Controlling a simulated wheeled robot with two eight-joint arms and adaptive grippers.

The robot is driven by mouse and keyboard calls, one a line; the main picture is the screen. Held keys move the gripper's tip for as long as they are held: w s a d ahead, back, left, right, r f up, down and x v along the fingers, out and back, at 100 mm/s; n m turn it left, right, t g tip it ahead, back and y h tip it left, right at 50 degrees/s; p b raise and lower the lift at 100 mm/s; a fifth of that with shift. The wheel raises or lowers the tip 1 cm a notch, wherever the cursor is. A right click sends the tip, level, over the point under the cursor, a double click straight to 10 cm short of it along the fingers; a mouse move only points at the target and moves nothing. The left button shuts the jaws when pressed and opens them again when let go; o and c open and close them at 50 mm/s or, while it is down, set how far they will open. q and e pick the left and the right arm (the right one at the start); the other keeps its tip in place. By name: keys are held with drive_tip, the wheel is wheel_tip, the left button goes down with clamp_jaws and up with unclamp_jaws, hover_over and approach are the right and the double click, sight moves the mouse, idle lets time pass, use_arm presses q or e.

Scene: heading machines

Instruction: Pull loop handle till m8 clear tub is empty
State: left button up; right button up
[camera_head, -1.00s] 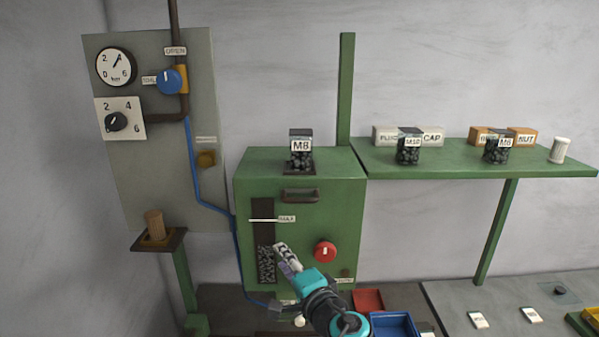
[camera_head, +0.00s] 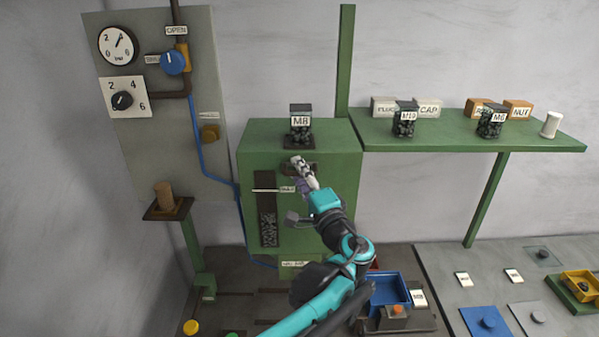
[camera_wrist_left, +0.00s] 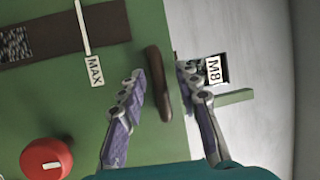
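The clear M8 tub (camera_head: 300,131) stands on top of the green machine (camera_head: 345,140), with dark pieces visible inside. In the left wrist view the tub's M8 label (camera_wrist_left: 213,70) shows beyond the right finger. The dark loop handle (camera_wrist_left: 157,84) is on the machine's upper front. In the head view my left gripper (camera_head: 300,163) covers most of it. In the left wrist view my left gripper (camera_wrist_left: 160,76) is open, its fingers on either side of the handle with visible gaps. My right gripper is not in view.
A sight window (camera_head: 267,195) with dark fill sits below a MAX mark. A red knob (camera_wrist_left: 46,159) is on the machine front. M10 (camera_head: 404,122) and M6 (camera_head: 490,124) tubs stand on the right shelf. A blue tray (camera_head: 388,291) lies below right.

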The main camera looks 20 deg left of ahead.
use_arm(q)
clamp_jaws()
drive_tip(key=s+d, duration=0.1)
drive_tip(key=s, duration=0.5)
drive_tip(key=shift+d, duration=0.35)
unclamp_jaws()
drive_tip(key=shift+f, duration=0.1)
drive_tip(key=shift+s, duration=0.15)
drive_tip(key=shift+d, duration=0.1)
